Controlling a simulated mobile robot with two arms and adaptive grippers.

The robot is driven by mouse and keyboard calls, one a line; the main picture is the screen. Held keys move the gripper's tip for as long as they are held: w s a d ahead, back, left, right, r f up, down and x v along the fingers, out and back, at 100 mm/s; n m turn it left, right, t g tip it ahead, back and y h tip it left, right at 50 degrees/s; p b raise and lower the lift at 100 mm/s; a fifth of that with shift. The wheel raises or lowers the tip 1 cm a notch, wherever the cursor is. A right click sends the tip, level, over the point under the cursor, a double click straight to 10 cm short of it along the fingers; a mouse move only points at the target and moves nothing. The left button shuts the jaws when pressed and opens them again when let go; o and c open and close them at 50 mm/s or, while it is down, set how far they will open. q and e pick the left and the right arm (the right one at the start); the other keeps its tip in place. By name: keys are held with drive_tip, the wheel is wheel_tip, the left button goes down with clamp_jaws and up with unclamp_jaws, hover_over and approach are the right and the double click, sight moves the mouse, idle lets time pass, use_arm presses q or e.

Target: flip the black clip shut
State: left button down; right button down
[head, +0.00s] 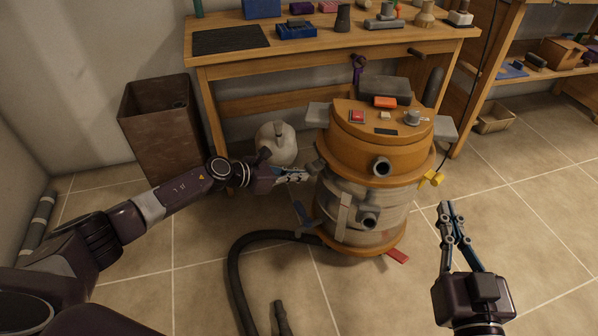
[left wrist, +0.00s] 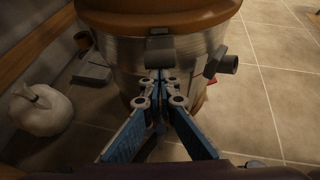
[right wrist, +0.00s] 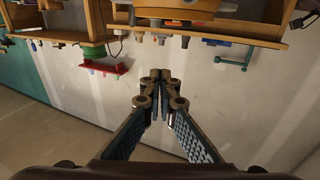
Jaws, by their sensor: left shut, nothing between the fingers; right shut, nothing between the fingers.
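The vacuum cleaner has an orange lid (head: 345,150) over a clear drum (head: 385,205). A dark clip (left wrist: 160,46), which I take for the black clip, sits at the lid's lower edge in the left wrist view. It also shows at the drum's left side in the head view (head: 315,167). My left gripper (head: 306,174) is shut and empty, with its tips close in front of and below this clip. I cannot tell whether they touch, nor how far the clip is turned. My right gripper (head: 444,208) is shut and empty, right of the drum, apart from it.
A yellow clip (head: 432,178) sticks out at the lid's right edge. A black hose (head: 238,275) lies on the floor in front. A workbench (head: 330,48) is behind; floor at the right is clear.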

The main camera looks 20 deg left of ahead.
use_arm(q)
drive_tip(key=p, duration=0.2)
drive_tip(key=shift+w+d+r+g+y+p, duration=0.15)
drive_tip(key=shift+r+g+y+p, duration=0.15)
drive_tip(key=shift+r+g+y, duration=0.1)
use_arm(e)
drive_tip(key=s+d+f+g+h, duration=0.1)
drive_tip(key=s+d+f+g, duration=0.1)
drive_tip(key=f, duration=0.5)
drive_tip(key=s+d+f+g+h, duration=0.1)
drive_tip(key=s+d+f+g, duration=0.1)
drive_tip(key=s+f+g, duration=0.3)
wheel_tip(320, 180, down, 3)
drive_tip(key=shift+s+f+g+h, duration=0.1)
drive_tip(key=shift+s+g+h, duration=0.15)
drive_tip(key=shift+g, duration=0.35)
drive_tip(key=shift+f, duration=0.1)
use_arm(q)
drive_tip(key=shift+r+p, duration=0.75)
drive_tip(key=shift+r, duration=0.05)
use_arm(e)
drive_tip(key=s+d+f+g+h, duration=0.1)
drive_tip(key=s+d+f+g, duration=0.1)
drive_tip(key=s, duration=0.5)
drive_tip(key=shift+d+f+m+g, duration=0.25)
drive_tip(key=shift+f+m+g, duration=0.05)
drive_tip(key=shift+f+g, duration=0.65)
drive_tip(key=shift+s, duration=0.1)
use_arm(q)
drive_tip(key=shift+f, duration=0.1)
